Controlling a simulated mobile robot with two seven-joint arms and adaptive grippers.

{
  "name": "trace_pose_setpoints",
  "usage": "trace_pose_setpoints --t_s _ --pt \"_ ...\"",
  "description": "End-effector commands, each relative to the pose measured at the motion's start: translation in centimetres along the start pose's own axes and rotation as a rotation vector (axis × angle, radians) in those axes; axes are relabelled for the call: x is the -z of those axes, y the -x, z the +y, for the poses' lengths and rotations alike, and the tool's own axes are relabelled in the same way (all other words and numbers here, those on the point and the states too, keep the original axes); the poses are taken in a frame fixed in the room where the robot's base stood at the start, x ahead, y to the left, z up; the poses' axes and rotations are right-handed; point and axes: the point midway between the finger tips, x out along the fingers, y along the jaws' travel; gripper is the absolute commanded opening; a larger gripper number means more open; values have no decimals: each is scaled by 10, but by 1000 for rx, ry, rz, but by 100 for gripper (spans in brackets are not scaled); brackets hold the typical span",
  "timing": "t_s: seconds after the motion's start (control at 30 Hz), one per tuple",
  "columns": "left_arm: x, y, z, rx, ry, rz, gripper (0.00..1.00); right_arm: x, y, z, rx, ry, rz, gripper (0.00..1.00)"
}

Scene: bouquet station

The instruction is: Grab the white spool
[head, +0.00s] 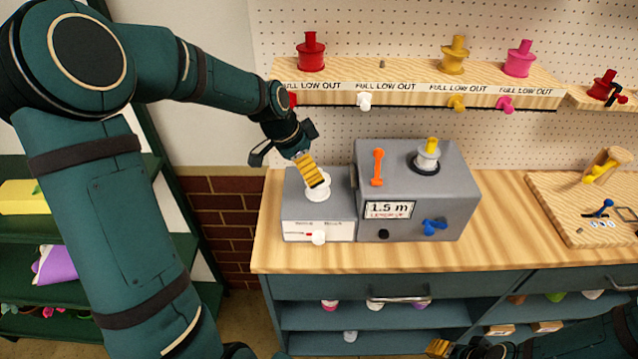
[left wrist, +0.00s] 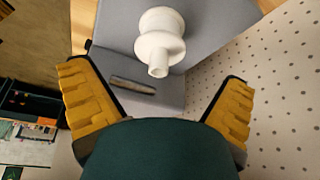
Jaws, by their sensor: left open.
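The white spool (head: 318,190) stands on the smaller grey box (head: 307,212) in the head view, partly hidden by a yellow finger pad. In the left wrist view the white spool (left wrist: 158,42) has a wide flange and a narrow stem pointing toward the camera. My left gripper (head: 306,152) is just above the spool in the head view. Its fingers are apart in the left wrist view (left wrist: 160,100), with the spool ahead between them and no contact visible. My right gripper (head: 438,347) is at the bottom edge, with only a yellow pad clearly showing.
A wooden shelf (head: 420,92) with coloured spools hangs above. The wooden counter (head: 505,235) is clear in front.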

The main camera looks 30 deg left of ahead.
Motion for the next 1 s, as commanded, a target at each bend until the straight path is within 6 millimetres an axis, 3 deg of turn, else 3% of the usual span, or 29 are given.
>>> trace_pose_setpoints --t_s 0.1,0.33,0.63,0.97,1.0 --pt "0 -18 1 -3 0 -1 100 0 -2 0 0 0 0 47" --pt "0 -33 1 -2 -1 0 100 0 -2 1 -1 0 1 47" --pt "1 -73 2 -2 1 -1 100 0 -4 1 -1 0 1 47" --pt "2 -78 1 1 0 1 100 0 -4 1 -1 0 1 47" --pt "2 -78 1 1 0 1 86 0 -4 1 -1 0 1 47"
